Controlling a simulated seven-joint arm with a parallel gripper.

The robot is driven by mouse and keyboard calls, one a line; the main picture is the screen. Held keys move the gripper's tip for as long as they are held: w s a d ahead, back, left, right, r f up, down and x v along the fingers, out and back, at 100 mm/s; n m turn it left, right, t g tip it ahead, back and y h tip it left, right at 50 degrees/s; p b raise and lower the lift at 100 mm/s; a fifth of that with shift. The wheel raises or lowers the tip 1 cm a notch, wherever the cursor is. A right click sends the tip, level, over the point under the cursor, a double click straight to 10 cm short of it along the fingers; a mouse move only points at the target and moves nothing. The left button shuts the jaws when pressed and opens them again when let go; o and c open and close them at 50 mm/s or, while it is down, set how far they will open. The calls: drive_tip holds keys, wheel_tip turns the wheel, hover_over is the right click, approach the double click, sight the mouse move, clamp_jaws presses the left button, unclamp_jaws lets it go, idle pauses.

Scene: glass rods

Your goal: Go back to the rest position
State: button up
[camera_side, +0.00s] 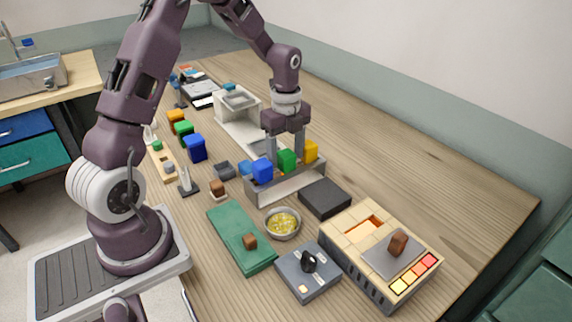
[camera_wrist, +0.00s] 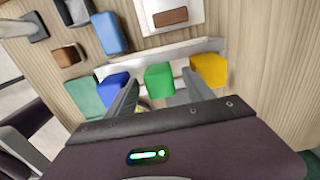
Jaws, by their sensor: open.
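My gripper (camera_side: 285,156) is low over a grey metal holder (camera_side: 290,188) near the middle of the table, fingers pointing down. The fingers are apart, one on each side of a green block (camera_side: 287,161). In the wrist view the green block (camera_wrist: 160,80) shows between the fingertips (camera_wrist: 160,94), with visible space on both sides. A blue block (camera_side: 262,171) and a yellow block (camera_side: 311,152) stand in the same holder, left and right of the green one. The wrist view also shows the blue block (camera_wrist: 113,87) and the yellow block (camera_wrist: 209,70).
A black pad (camera_side: 324,198), a bowl of yellow bits (camera_side: 283,223) and a tan block-like device (camera_side: 350,250) lie in front. A green mat (camera_side: 235,235) and several coloured blocks (camera_side: 196,148) lie left. A white container (camera_side: 237,103) stands behind. The table's right side is clear.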

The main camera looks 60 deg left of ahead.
drive_tip(key=s+d+r+n+t+y, duration=0.1)
drive_tip(key=s+d+r+n, duration=0.3)
drive_tip(key=r, duration=0.4)
drive_tip(key=s+d+r+n+t, duration=0.1)
drive_tip(key=s+d+r+n, duration=0.25)
drive_tip(key=r, duration=0.45)
drive_tip(key=s+d+r+n+t, duration=0.1)
drive_tip(key=s+d+r+n, duration=0.1)
drive_tip(key=s+n, duration=0.3)
drive_tip(key=s+d+r+n+t+h, duration=0.1)
drive_tip(key=s+d+n, duration=0.3)
drive_tip(key=s, duration=0.7)
drive_tip(key=shift+d+r+n+t, duration=0.35)
drive_tip(key=shift+d+n+t, duration=0.05)
drive_tip(key=shift+n+t, duration=0.4)
drive_tip(key=shift+w, duration=0.1)
